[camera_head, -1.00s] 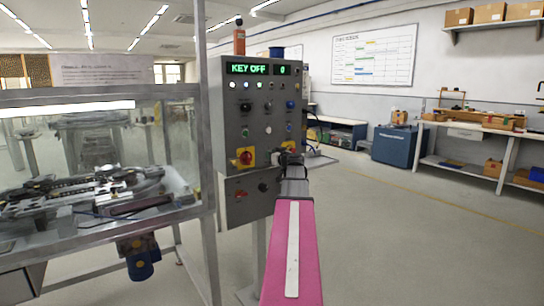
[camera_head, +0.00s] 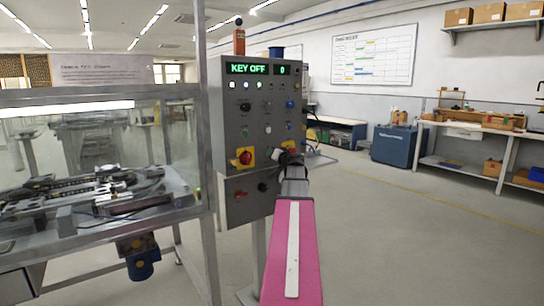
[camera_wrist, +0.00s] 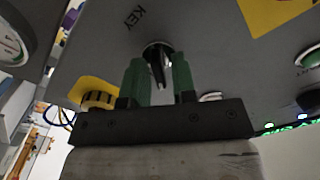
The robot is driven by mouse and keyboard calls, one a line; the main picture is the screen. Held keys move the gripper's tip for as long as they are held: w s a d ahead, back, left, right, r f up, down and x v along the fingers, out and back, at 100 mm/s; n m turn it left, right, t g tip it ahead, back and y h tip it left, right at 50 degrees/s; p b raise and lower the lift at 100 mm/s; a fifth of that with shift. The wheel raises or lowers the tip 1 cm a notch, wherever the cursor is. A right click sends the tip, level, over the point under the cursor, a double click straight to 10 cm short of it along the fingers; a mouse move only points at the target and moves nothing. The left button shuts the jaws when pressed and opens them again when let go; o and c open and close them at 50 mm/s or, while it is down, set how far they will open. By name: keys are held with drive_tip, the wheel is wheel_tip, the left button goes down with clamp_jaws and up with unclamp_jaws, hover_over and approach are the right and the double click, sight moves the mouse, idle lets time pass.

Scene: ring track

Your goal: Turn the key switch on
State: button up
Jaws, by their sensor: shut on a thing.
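The control panel (camera_head: 268,110) stands upright ahead, its green display (camera_head: 258,69) reading "KEY OFF" and "0". In the wrist view the key switch (camera_wrist: 158,62) sits by the printed word "KEY" (camera_wrist: 135,18), a dark round barrel with a dark key part sticking out. My gripper (camera_wrist: 160,78) has its green fingers one on each side of that part, shut on it. In the head view my gripper (camera_head: 289,158) is at the panel's lower right, and my wrist hides the key switch.
A red button on a yellow plate (camera_head: 245,157) is left of my gripper. A lower box (camera_head: 250,195) hangs under the panel. A glazed machine enclosure (camera_head: 100,170) stands close on the left. The floor to the right is clear.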

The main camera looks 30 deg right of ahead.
drive_tip(key=m, duration=0.5)
drive_tip(key=shift+d+f, duration=0.1)
drive_tip(key=shift+m, duration=0.3)
idle(0.4)
drive_tip(key=o, duration=0.6)
drive_tip(key=s, duration=1)
drive_tip(key=shift+s+d, duration=0.4)
